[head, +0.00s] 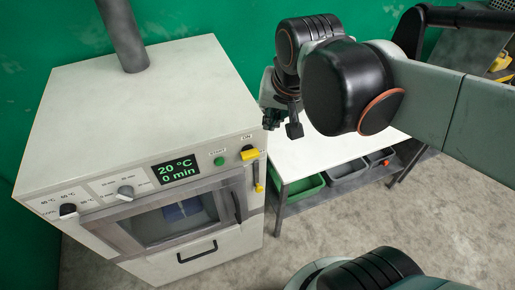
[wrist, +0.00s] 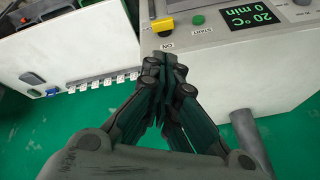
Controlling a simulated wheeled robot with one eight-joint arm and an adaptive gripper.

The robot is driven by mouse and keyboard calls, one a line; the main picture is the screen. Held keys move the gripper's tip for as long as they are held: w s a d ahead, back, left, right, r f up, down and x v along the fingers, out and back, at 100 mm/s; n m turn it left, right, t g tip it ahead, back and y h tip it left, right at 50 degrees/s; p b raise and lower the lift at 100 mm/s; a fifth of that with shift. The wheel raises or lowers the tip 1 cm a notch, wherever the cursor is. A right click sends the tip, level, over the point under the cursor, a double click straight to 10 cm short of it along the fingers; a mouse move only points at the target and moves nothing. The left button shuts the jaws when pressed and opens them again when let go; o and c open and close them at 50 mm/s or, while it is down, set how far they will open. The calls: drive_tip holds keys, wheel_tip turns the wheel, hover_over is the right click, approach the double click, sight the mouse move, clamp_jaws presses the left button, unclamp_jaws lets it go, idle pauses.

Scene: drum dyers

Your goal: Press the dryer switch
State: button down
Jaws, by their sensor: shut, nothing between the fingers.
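The dryer is a white box (head: 160,90) with a control panel on its front edge. Its dark display (head: 175,170) reads 20 °C and 0 min. A yellow switch (head: 249,154) with an ON label sits at the panel's right end, beside a green START button (head: 219,161). In the wrist view the yellow switch (wrist: 163,24) lies just beyond my fingertips, with the ON label between. My gripper (head: 272,118) is shut and empty, above and to the right of the switch. In the wrist view my gripper (wrist: 164,62) points at the switch, apparently without touching it.
A white-topped table (head: 325,155) stands right of the dryer, with green (head: 303,188) and grey bins below. A grey pipe (head: 122,35) rises from the dryer top. Two knobs (head: 126,192) sit on the panel's left. Bare floor lies in front.

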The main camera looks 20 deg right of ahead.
drive_tip(key=w+d+f+m+g+b, duration=0.1)
drive_tip(key=w+f+m+g+b, duration=0.2)
drive_tip(key=w+m, duration=0.35)
drive_tip(key=m+g+b, duration=0.2)
drive_tip(key=m+b, duration=0.2)
drive_tip(key=m, duration=0.2)
hover_over(249, 153)
drive_tip(key=d, duration=0.3)
wheel_tip(249, 153, down, 8)
drive_tip(key=f, duration=0.1)
drive_tip(key=shift+s+d+r, duration=0.15)
drive_tip(key=shift+s+r, duration=0.05)
drive_tip(key=shift+r, duration=0.05)
wheel_tip(249, 153, down, 14)
drive_tip(key=shift+p, duration=0.65)
drive_tip(key=d+f+y+b, duration=0.1)
drive_tip(key=b, duration=0.2)
drive_tip(key=shift+y, duration=0.3)
drive_tip(key=shift+r, duration=0.15)
